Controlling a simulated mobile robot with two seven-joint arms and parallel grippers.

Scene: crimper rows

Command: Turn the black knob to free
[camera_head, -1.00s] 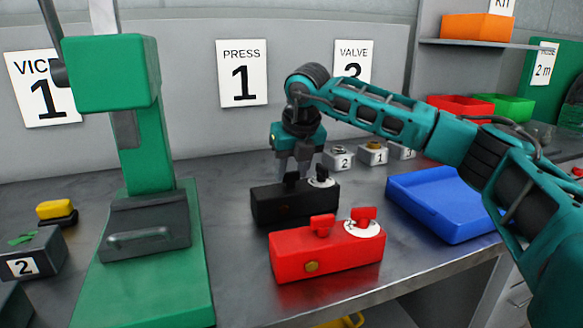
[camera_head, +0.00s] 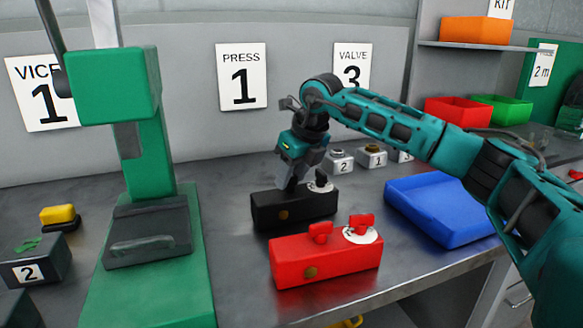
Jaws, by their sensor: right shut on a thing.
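A black box (camera_head: 310,208) stands on the bench with a brass round spot on its front. A black knob on a white dial (camera_head: 321,184) sits at the right of its top. My right gripper (camera_head: 290,184) reaches down to the left part of the box top, left of the dial. It is shut on a black knob there, which its fingers mostly hide. The gripper is tilted. I cannot read the dial's marks. My left gripper is not in view.
A red box (camera_head: 345,262) with two red knobs stands just in front of the black box. A green press (camera_head: 148,170) stands to the left and a blue tray (camera_head: 437,222) to the right. Small numbered blocks (camera_head: 372,157) stand behind.

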